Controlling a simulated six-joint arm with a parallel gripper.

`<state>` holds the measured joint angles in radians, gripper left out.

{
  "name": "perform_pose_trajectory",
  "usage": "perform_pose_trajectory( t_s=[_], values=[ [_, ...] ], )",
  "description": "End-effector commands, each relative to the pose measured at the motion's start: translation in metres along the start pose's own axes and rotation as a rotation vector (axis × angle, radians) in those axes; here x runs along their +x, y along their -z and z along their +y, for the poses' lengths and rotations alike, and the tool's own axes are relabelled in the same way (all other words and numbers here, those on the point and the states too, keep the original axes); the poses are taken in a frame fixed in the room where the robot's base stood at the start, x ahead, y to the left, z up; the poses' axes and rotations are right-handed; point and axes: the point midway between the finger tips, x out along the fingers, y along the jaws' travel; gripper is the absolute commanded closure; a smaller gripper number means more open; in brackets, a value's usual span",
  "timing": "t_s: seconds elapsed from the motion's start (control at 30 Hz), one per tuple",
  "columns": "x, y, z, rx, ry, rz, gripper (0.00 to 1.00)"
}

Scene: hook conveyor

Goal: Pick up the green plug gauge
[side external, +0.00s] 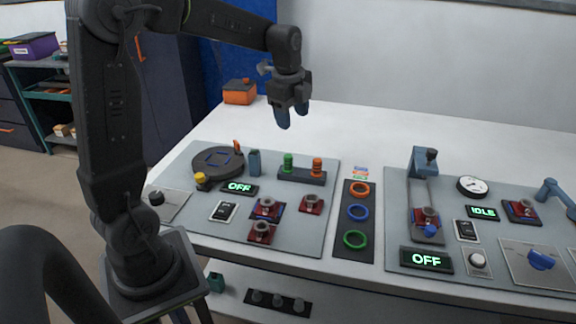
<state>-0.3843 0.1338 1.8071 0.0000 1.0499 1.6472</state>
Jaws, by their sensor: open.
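The green plug gauge (288,162) stands upright at the left end of a dark holder (301,176) on the left grey panel. An orange plug gauge (317,167) stands in the same holder, to its right. My gripper (291,122) hangs above and behind the holder in this view, pointing down. It is open and empty, apart from the green plug gauge.
A dark round turntable (218,163) and a blue-grey block (254,162) stand left of the holder. Several red parts (262,232) sit in front. A dark strip with coloured rings (354,218) lies right. The white table behind is mostly clear, except an orange box (239,95).

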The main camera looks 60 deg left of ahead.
Motion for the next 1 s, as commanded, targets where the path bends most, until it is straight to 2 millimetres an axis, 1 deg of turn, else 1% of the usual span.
perform_pose_trajectory(
  t_s=[0.03, 0.1, 0.2, 0.3, 0.4, 0.47, 0.57, 0.8, 0.9, 1.0],
  values=[
    [0.017, -0.016, -0.015, 0.082, -0.033, 0.000, 0.43],
    [0.035, -0.035, -0.031, 0.213, -0.067, 0.006, 0.43],
    [0.060, -0.058, -0.047, 0.369, -0.105, 0.023, 0.43],
    [0.077, -0.075, -0.056, 0.480, -0.129, 0.040, 0.43],
    [0.087, -0.084, -0.060, 0.543, -0.141, 0.051, 0.43],
    [0.092, -0.086, -0.061, 0.562, -0.144, 0.054, 0.43],
    [0.104, -0.087, -0.059, 0.572, -0.147, 0.056, 0.43],
    [0.150, -0.085, -0.052, 0.570, -0.147, 0.057, 0.43],
    [0.164, -0.085, -0.050, 0.569, -0.146, 0.056, 0.43],
    [0.172, -0.085, -0.049, 0.569, -0.144, 0.055, 0.43]
  ],
)
